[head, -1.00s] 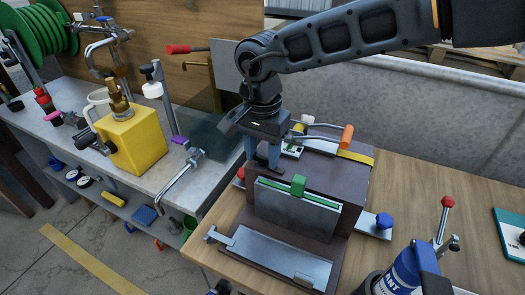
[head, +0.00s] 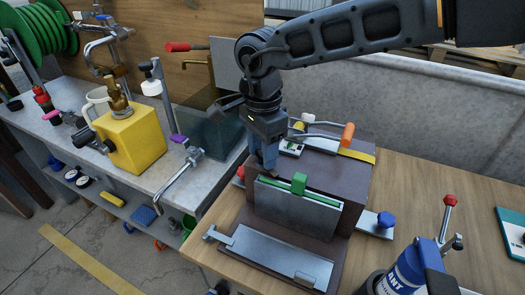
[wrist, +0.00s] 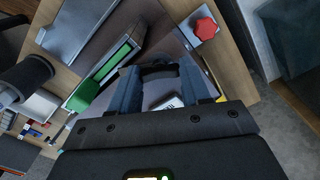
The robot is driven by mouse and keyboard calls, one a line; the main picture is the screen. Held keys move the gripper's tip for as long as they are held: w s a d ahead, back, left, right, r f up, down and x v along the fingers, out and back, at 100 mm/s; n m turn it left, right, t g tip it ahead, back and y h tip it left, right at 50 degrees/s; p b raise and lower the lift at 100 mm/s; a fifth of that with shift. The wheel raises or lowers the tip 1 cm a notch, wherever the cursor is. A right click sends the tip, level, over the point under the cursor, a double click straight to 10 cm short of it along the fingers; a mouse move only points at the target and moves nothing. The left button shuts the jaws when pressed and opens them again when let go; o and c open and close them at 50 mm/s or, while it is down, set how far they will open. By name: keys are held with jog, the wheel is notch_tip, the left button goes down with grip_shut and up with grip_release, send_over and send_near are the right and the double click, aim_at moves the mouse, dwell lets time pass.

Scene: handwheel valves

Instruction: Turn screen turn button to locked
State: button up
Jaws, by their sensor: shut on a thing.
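The screen (head: 297,210) is a grey panel on the front of a dark brown box (head: 335,170). A green strip with a green block (head: 299,183) runs along its top edge; the block also shows in the wrist view (wrist: 84,95), apart from my fingers. My gripper (head: 270,167) points down at the box's left end, just behind the screen's top left corner. In the wrist view my fingers (wrist: 158,78) are shut on a dark rounded piece (wrist: 158,70), which seems to be the screen turn button. Its shape and angle are mostly hidden by the fingers.
A red knob (wrist: 206,28) is near my fingertips. A grey lever with an orange end (head: 347,134) and a white label plate (head: 291,148) are on the box top. A grey plate (head: 275,253) lies in front. A blue knob (head: 385,219) is at right.

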jog(key=m+b, duration=0.1)
jog(key=m, duration=0.5)
jog(key=shift+m, duration=0.3)
jog(key=m, duration=0.5)
jog(key=shift+b, duration=0.35)
jog(key=shift+m, duration=0.3)
jog(key=o, duration=1.1)
jog(key=shift+c, duration=0.2)
jog(key=shift+r, duration=0.1)
notch_tip(320, 180, up, 8)
jog(key=shift+f+b, duration=0.2)
jog(key=shift+b, duration=0.25)
